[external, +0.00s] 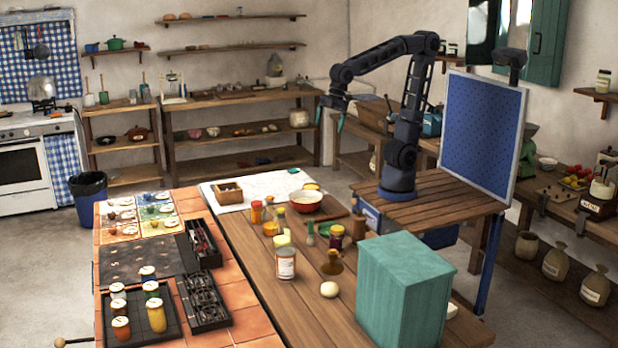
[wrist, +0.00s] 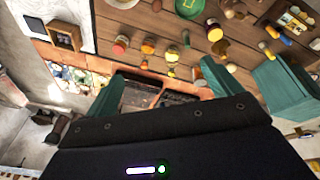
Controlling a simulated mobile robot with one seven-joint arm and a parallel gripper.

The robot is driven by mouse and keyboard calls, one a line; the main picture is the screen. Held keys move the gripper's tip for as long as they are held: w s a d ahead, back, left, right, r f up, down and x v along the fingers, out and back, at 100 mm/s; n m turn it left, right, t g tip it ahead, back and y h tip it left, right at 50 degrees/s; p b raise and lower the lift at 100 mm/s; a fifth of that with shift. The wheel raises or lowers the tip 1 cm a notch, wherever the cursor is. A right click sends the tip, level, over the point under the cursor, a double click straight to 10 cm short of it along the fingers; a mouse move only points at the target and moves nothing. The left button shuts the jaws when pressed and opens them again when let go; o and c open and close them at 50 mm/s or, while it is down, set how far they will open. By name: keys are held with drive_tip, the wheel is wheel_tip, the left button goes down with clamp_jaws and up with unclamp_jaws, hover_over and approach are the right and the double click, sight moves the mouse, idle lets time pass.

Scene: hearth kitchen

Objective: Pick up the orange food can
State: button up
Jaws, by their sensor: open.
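A small orange can (external: 270,228) stands among jars on the wooden table in the external view. It also appears as an orange round top in the wrist view (wrist: 148,46). It looks most like the orange food can, though a taller red-orange container (external: 256,213) stands just behind it and no label is readable. My gripper (external: 341,116) hangs high above and beyond the table's far end, well apart from the can. In the wrist view my gripper (wrist: 160,88) has its teal fingers spread wide with nothing between them.
A large teal box (external: 404,290) stands at the near right. Black trays (external: 203,300) and more jars sit on the tiles to the left.

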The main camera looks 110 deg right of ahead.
drive_tip(key=w+a+f+n, duration=0.1)
drive_tip(key=w+a+n, duration=0.1)
drive_tip(key=w+a, duration=0.3)
drive_tip(key=w+a+f+n, duration=0.1)
drive_tip(key=w+a+n, duration=0.1)
drive_tip(key=w, duration=0.5)
drive_tip(key=n+g, duration=0.3)
drive_tip(key=n, duration=0.8)
approach(285, 257)
drive_tip(key=d, duration=0.1)
drive_tip(key=s+d, duration=0.1)
drive_tip(key=d+f, duration=0.1)
drive_tip(key=shift+s+d+f, duration=0.1)
drive_tip(key=shift+s+d, duration=0.1)
drive_tip(key=shift+s, duration=0.05)
drive_tip(key=shift+a+f, duration=0.25)
drive_tip(key=shift+f, duration=0.25)
drive_tip(key=shift+w+d+f, duration=0.1)
drive_tip(key=shift+w+f, duration=0.05)
drive_tip(key=shift+f, duration=5.05)
drive_tip(key=c, duration=1.4)
